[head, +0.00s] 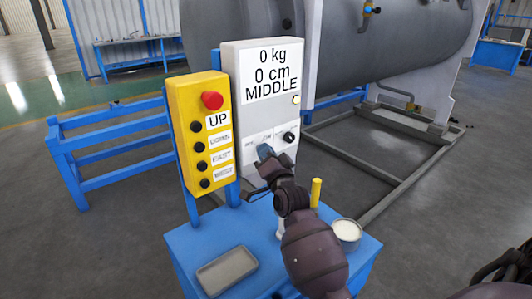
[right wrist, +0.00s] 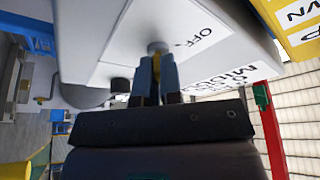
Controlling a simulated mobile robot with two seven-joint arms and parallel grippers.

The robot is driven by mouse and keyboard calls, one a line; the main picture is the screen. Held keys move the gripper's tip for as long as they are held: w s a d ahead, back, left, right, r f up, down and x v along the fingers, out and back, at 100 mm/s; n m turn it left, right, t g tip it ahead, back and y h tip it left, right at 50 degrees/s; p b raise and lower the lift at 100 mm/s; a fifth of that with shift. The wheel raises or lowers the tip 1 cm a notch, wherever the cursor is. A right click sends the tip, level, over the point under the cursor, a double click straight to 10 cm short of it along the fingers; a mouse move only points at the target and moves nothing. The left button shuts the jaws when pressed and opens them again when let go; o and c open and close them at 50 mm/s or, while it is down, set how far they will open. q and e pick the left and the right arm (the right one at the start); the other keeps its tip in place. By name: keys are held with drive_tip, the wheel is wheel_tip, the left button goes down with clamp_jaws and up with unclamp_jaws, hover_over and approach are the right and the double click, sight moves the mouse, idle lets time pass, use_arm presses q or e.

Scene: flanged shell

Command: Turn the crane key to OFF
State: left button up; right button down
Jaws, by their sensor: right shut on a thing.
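The white control box (head: 265,105) stands upright and its display reads "0 kg", "0 cm" and "MIDDLE". My right gripper (head: 265,153) is at the lower part of its front face and hides the key in the head view. In the right wrist view, my right gripper (right wrist: 156,75) has its two blue fingers shut on the crane key (right wrist: 156,62), a small yellowish piece below a round grey lock (right wrist: 157,46). The word "OFF" is printed on the panel beside the lock. The key's exact angle is hard to tell. My left gripper is not in view.
A yellow button box (head: 200,130) with a red button stands left of the control box. A black knob (head: 290,137) is close to my right gripper. The blue table (head: 255,245) below holds a grey tray (head: 227,270), a round bowl (head: 345,231) and a yellow post (head: 316,191).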

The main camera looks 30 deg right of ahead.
drive_tip(key=n+y, duration=0.1)
drive_tip(key=n, duration=0.2)
drive_tip(key=n+t+y, duration=0.1)
drive_tip(key=n, duration=0.2)
drive_tip(key=shift+y, duration=0.4)
drive_tip(key=n+y, duration=0.1)
drive_tip(key=n, duration=0.2)
drive_tip(key=n+y, duration=0.2)
drive_tip(key=n, duration=0.2)
drive_tip(key=shift+d+r+t+y, duration=0.1)
drive_tip(key=shift+r+t+y, duration=0.05)
drive_tip(key=shift+t+y, duration=0.2)
drive_tip(key=n+y, duration=0.1)
drive_tip(key=n, duration=0.2)
drive_tip(key=n+g+y, duration=0.1)
drive_tip(key=n+y, duration=0.1)
drive_tip(key=n, duration=0.1)
drive_tip(key=shift+r+n+p, duration=0.1)
drive_tip(key=shift+n+p, duration=0.2)
drive_tip(key=shift+p, duration=0.05)
drive_tip(key=n+g+y, duration=0.1)
drive_tip(key=n+y, duration=0.1)
drive_tip(key=n, duration=0.1)
drive_tip(key=shift+w+n+p, duration=0.1)
drive_tip(key=shift+n+p, duration=0.3)
drive_tip(key=shift+n, duration=0.7)
drive_tip(key=shift+g+y, duration=0.25)
drive_tip(key=shift+g, duration=0.1)
